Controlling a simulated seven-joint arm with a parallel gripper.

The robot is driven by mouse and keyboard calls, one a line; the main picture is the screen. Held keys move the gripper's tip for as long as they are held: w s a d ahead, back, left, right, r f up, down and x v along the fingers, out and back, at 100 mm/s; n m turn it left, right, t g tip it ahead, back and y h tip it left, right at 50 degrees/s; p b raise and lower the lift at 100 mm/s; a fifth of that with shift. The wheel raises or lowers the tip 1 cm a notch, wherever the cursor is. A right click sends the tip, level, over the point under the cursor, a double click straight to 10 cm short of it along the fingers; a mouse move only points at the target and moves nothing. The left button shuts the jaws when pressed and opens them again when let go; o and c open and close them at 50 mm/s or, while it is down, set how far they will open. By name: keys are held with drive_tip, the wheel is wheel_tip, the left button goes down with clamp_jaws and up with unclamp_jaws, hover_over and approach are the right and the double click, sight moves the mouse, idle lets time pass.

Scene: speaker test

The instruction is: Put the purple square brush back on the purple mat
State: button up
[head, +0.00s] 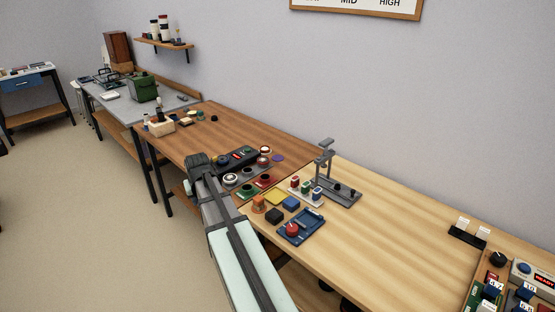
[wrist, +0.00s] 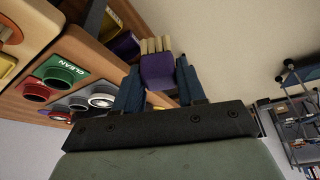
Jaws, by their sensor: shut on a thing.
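The purple square brush (wrist: 158,72), with pale bristles on its far end, is between the two blue fingers of my gripper (wrist: 160,85) in the wrist view. My gripper is shut on it. In the head view my gripper (head: 197,161) is by the front edge of the brown bench; its fingers and the brush are hidden there. A flat purple round patch (head: 277,158), which may be the purple mat, lies towards the back of the brown bench, right of my gripper. A purple patch (wrist: 124,44) also shows in the wrist view; I cannot tell what it is.
A dark box with buttons (head: 238,157) and green and red round holders (head: 247,190) stand on the brown bench (head: 205,135) beside my gripper. A grey stand (head: 338,188), coloured blocks and a blue tray (head: 302,228) are on the lighter bench. Floor is open at left.

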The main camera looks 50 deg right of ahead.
drive_tip(key=w+d+r+m+h, duration=0.1)
drive_tip(key=d+r+m, duration=0.15)
drive_tip(key=d, duration=1.95)
drive_tip(key=w+d+r+m+h, duration=0.15)
drive_tip(key=d+r, duration=0.25)
drive_tip(key=d, duration=1.7)
drive_tip(key=w+d+n+y, duration=0.1)
drive_tip(key=w+d+y, duration=0.1)
drive_tip(key=w+d, duration=0.25)
drive_tip(key=shift+w+a+f+n, duration=0.15)
drive_tip(key=shift+f+n, duration=0.2)
drive_tip(key=shift+f, duration=1.25)
drive_tip(key=shift+a+f+n, duration=0.15)
drive_tip(key=shift+f+n, duration=0.25)
drive_tip(key=shift+f, duration=1.2)
drive_tip(key=shift+w+a+f+n, duration=0.15)
drive_tip(key=shift+f+n, duration=0.2)
drive_tip(key=shift+f, duration=1.25)
drive_tip(key=shift+s+f, duration=0.1)
drive_tip(key=o, duration=1)
